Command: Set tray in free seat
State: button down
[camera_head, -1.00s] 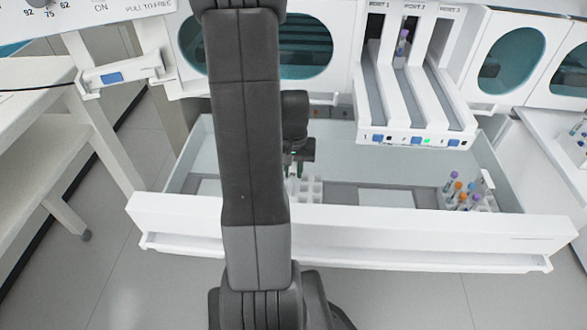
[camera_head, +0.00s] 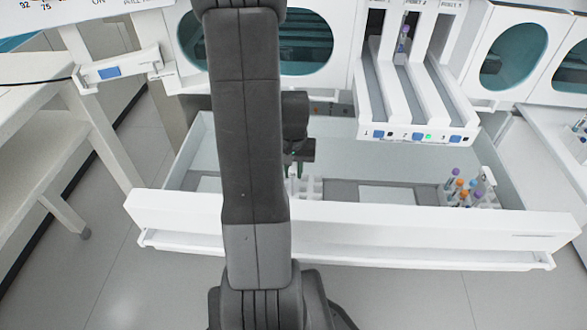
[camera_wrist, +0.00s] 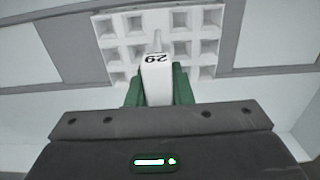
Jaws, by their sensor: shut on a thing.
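My gripper (camera_wrist: 158,88) is shut on the upright white handle tab, marked with a number, of a white tray (camera_wrist: 205,50). In the wrist view the tray has rows of square wells, and those that show look empty. In the head view the tray (camera_head: 313,188) is inside the open drawer, partly hidden by my arm and the drawer front. I cannot tell whether it touches the drawer floor. A pale rectangular seat (camera_head: 388,195) to its right is bare. Another pale patch (camera_head: 208,185) shows to the left of my arm.
The white drawer (camera_head: 400,222) is pulled out. A rack of capped tubes (camera_head: 487,200) stands at its right end. A three-lane port unit (camera_head: 398,90) overhangs the drawer's back right, with a purple-capped tube (camera_head: 403,45) in the middle lane. A white bench (camera_head: 40,130) stands left.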

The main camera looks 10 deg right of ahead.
jog(key=c, duration=1.2)
grip_release()
notch_tip(320, 180, up, 14)
jog(key=p, duration=0.3)
jog(key=shift+f, duration=0.2)
notch_tip(320, 180, down, 14)
jog(key=b, duration=0.3)
jog(key=shift+r, duration=0.15)
jog(key=shift+r+p, duration=0.3)
jog(key=shift+r, duration=0.1)
jog(key=shift+f, duration=0.1)
